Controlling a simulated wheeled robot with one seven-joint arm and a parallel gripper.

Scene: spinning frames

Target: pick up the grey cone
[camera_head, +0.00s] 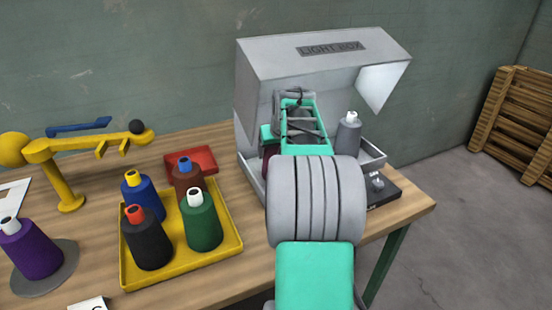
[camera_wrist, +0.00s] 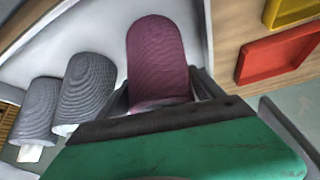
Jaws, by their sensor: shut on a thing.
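A grey cone (camera_head: 348,134) with a white tip stands in the light box, to the right of my gripper. In the wrist view two grey cones, one nearer (camera_wrist: 86,90) and one farther left (camera_wrist: 40,108), stand side by side, left of my fingers and apart from them. My gripper (camera_wrist: 160,98) is shut on a maroon cone (camera_wrist: 158,55), with a finger on each side of it. In the head view my gripper (camera_head: 298,118) reaches into the light box, and my arm hides most of the maroon cone and the second grey cone.
The light box (camera_head: 320,65) has a low front lip and side walls around my gripper. A yellow tray (camera_head: 182,264) with several coloured cones stands to the left, with a red tray (camera_head: 204,157) behind it. A purple cone (camera_head: 32,250) stands on a grey disc, and a yellow arm stand (camera_head: 60,160) is behind.

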